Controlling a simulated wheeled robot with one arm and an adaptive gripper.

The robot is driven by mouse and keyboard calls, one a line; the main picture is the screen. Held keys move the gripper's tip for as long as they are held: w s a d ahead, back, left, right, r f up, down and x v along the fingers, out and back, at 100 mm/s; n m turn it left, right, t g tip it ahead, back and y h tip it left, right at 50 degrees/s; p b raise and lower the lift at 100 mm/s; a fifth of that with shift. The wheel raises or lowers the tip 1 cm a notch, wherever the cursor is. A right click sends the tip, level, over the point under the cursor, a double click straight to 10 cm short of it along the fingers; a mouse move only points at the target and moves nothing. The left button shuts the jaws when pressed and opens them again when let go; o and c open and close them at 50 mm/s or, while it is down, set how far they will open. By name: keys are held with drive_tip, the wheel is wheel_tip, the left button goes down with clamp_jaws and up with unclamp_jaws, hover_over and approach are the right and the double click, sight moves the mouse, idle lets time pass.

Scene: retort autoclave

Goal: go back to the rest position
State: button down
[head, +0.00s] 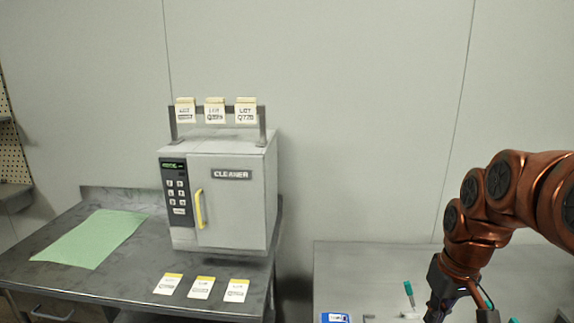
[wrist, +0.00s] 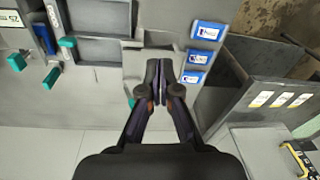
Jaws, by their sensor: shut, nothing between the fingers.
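My gripper (wrist: 159,72) is shut and empty in the wrist view, its two dark fingers together above the grey right-hand bench (head: 375,265). In the head view the dark wrist part of my arm shows at the lower right, and the fingertips are cut off by the frame's lower edge. No held object shows between the fingers.
The white CLEANER machine (head: 230,205), its door closed, stands on the left metal table (head: 130,265) with a green mat (head: 95,238). Three cards lie at its front. Blue-and-white cards (wrist: 208,31) and teal-handled items (wrist: 53,75) lie near my gripper. A gap separates the benches.

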drive_tip(key=s+a+f, duration=0.1)
drive_tip(key=s+a, duration=0.2)
drive_tip(key=s, duration=0.4)
drive_tip(key=s+a+f+g, duration=0.1)
drive_tip(key=s+a+f, duration=0.1)
drive_tip(key=s+a, duration=0.2)
drive_tip(key=s+a+f+g, duration=0.1)
drive_tip(key=s+a, duration=0.3)
drive_tip(key=s, duration=0.6)
drive_tip(key=shift+f+m+h, duration=0.4)
drive_tip(key=shift+f, duration=0.35)
drive_tip(key=shift+s+d, duration=0.1)
drive_tip(key=shift+s, duration=0.05)
